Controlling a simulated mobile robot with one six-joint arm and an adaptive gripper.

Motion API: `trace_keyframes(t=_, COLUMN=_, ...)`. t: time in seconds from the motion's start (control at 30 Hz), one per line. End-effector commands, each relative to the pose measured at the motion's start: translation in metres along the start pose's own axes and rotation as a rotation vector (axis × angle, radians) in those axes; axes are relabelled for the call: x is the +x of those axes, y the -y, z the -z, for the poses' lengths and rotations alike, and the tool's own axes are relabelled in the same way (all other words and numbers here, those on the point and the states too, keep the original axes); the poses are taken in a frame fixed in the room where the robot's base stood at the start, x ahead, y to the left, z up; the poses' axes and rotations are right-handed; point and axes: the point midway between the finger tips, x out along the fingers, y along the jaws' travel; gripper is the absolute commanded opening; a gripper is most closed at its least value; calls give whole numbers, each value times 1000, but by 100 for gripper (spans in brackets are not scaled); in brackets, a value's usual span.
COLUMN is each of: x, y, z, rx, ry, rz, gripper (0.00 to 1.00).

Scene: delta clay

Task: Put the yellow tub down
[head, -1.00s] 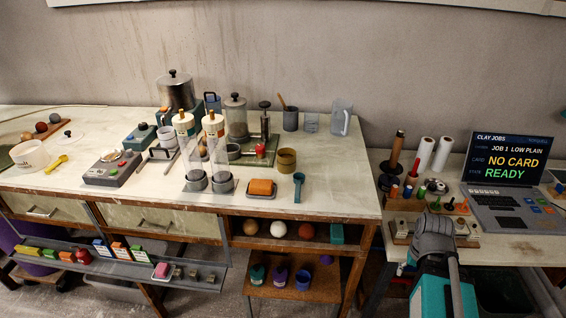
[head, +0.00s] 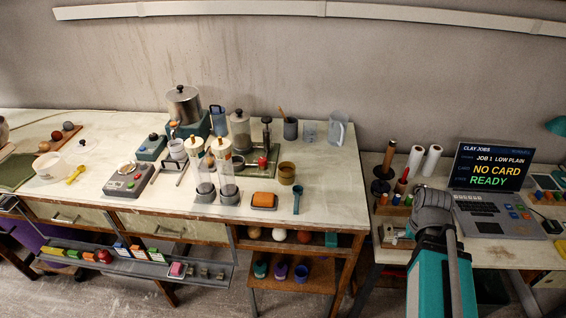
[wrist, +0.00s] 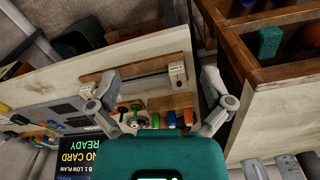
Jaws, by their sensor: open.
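My gripper (head: 431,208) is in front of the right-hand table in the head view. In the wrist view my gripper (wrist: 160,88) has its two grey fingers wide apart, with nothing between them. I cannot make out a plainly yellow tub in any view. A mustard-brown cup (head: 287,172) stands upright on the main bench, well left of my gripper. A cream tub (head: 48,166) stands at the bench's far left beside a yellow scoop (head: 76,174).
A laptop (head: 492,190) reading "NO CARD, READY" stands on the right table. A rack with coloured handles (wrist: 160,119) lies beyond my fingers. The main bench (head: 325,212) has a bare strip at its right front.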

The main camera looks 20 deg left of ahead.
Motion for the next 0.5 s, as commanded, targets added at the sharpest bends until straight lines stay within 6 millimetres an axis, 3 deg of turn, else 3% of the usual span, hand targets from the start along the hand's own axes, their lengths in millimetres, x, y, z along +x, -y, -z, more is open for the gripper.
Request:
trace_keyframes(t=0.03, x=-22, y=1, z=3, rx=-3, ry=-3, rz=0, gripper=100)
trace_keyframes(t=0.5, x=-111, y=7, z=33, rx=-99, ry=-19, rz=1, gripper=100)
